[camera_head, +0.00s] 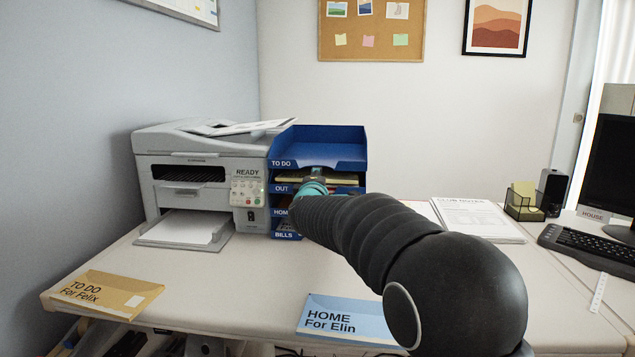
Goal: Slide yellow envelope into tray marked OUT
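A blue stack of letter trays (350,135) stands on the desk beside the printer, labelled TO DO, OUT, HOME and BILLS from top to bottom. A yellow flat item (345,180), seemingly the yellow envelope, shows just above the lip of the OUT tray (281,188), inside that opening. My gripper (316,179) is at the front of the OUT opening, against or very near the yellow item. My arm hides most of the lower trays. The fingertips are too small and covered to tell whether they hold the item.
A tan envelope (105,294) marked TO DO For Felix and a blue envelope (345,318) marked HOME For Elin lie at the desk's front edge. A printer (200,175) stands close left of the trays. Papers (475,219) and a keyboard (590,248) lie right.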

